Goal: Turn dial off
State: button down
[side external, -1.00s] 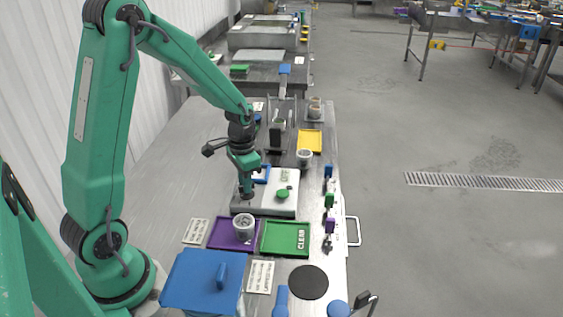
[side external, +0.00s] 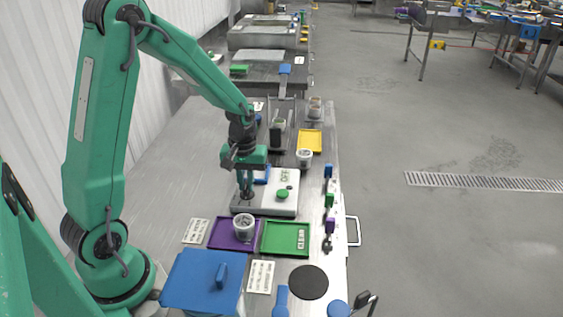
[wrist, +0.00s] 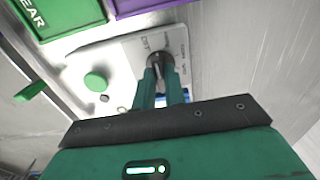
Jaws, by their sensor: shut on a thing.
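The dial (wrist: 160,59) is a dark round knob on the pale panel of a white box (wrist: 122,65). My gripper (wrist: 162,72) is shut on the dial, with one green finger on each side of it. In the side external view my gripper (side external: 247,194) points down onto the left part of the white box (side external: 271,204), and its fingers hide most of the dial. A green round button (side external: 283,194) sits on the box to the right of the dial.
A purple tray (side external: 218,240) with a cup (side external: 243,226) and a green tray (side external: 272,246) lie in front of the box. A yellow tray (side external: 311,138) and another cup (side external: 304,158) stand behind it. A blue-lidded bin (side external: 190,280) is at the front. The table left of the box is clear.

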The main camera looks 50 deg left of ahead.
aim_at(246, 185)
jog(key=shift+w+r+n, duration=0.1)
jog(key=shift+w+n, duration=0.05)
jog(key=shift+n, duration=1.75)
jog(key=c, duration=1.5)
grip_release()
jog(key=shift+o, duration=0.2)
jog(key=shift+r, duration=3.9)
